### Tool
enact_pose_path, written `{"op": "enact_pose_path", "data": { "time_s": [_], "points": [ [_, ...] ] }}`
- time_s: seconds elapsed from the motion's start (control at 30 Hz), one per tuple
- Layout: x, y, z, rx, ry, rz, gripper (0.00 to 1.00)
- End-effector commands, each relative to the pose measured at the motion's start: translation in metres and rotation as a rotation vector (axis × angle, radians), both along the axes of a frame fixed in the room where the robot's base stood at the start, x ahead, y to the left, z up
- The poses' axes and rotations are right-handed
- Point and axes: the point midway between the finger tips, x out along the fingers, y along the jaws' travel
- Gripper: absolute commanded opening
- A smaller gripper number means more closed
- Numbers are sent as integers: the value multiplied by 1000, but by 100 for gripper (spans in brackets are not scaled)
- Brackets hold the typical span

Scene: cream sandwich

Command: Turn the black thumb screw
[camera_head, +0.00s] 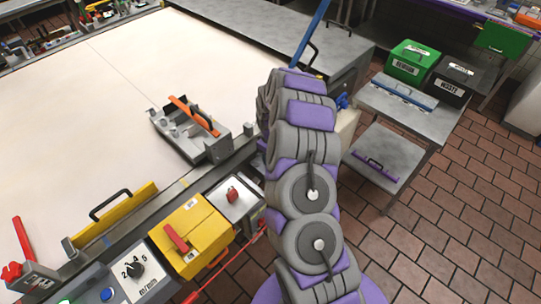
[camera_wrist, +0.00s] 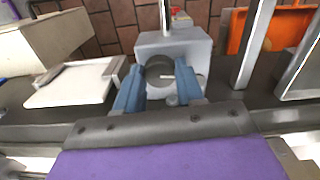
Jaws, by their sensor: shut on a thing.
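In the wrist view, a dark round knob, which I take to be the black thumb screw (camera_wrist: 158,71), is on the front of a grey block (camera_wrist: 190,45). A thin light mark shows on its right side. My gripper (camera_wrist: 157,80) has its two blue fingers on either side of the knob and is shut on it. In the head view my arm covers the place where the gripper works, and I cannot make out the thumb screw there.
In the wrist view, a white plate (camera_wrist: 75,85) lies left of the block and an orange container (camera_wrist: 270,32) stands right, behind grey uprights. In the head view, a yellow box (camera_head: 192,233) and orange-handled fixture (camera_head: 190,130) are left of my arm; a trolley (camera_head: 425,118) is right.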

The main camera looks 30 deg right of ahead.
Motion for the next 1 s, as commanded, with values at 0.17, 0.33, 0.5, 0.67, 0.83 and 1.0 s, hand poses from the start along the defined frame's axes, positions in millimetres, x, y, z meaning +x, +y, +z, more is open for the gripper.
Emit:
{"op": "enact_pose_path", "data": {
  "time_s": [0.17, 0.33, 0.5, 0.67, 0.83, 1.0],
  "points": [
    [4, -1, 3, -5, -13, 167, 7],
    [5, -1, 3, -5, -14, 328, 7],
    [5, -1, 3, -6, -14, 490, 7],
    [5, -1, 3, -6, -13, 640, 7],
    [5, -1, 3, -6, -12, 788, 7],
    [5, -1, 3, -7, -13, 912, 7]
  ]
}}
